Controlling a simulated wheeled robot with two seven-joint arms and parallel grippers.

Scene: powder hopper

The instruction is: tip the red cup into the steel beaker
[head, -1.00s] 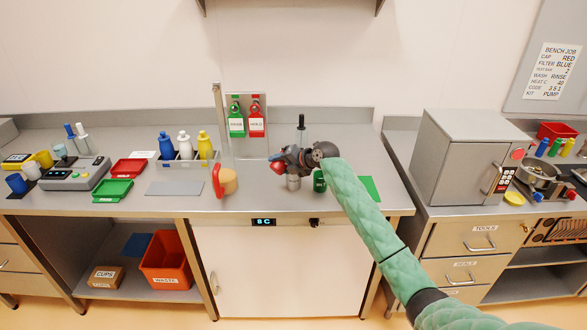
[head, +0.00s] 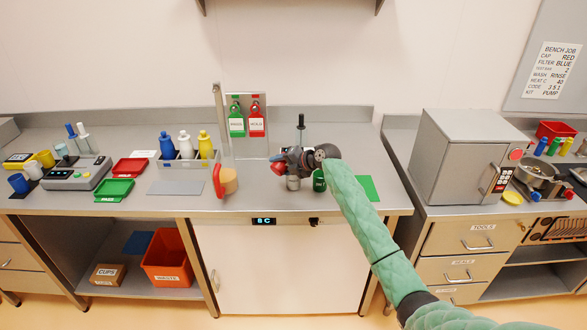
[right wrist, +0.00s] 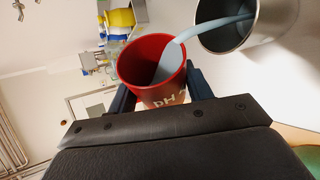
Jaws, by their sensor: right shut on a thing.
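My right gripper (head: 284,162) is shut on the red cup (head: 277,168), above the middle of the bench. In the right wrist view the cup (right wrist: 140,60) sits between the fingers, with letters reading "PH" on its side. Pale grey-blue contents lie inside it, and a stream (right wrist: 210,27) of the same colour arcs over its rim into the mouth of the steel beaker (right wrist: 235,42). In the head view the cup is tilted beside and above the beaker (head: 293,183), which stands on the bench partly hidden by the gripper. My left gripper is not in view.
A dark green container (head: 319,181) stands just right of the beaker, near a green mat (head: 368,188). A red and orange object (head: 224,181) stands to the left. A hanger with green and red tags (head: 247,122) is behind. The bench front edge is close.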

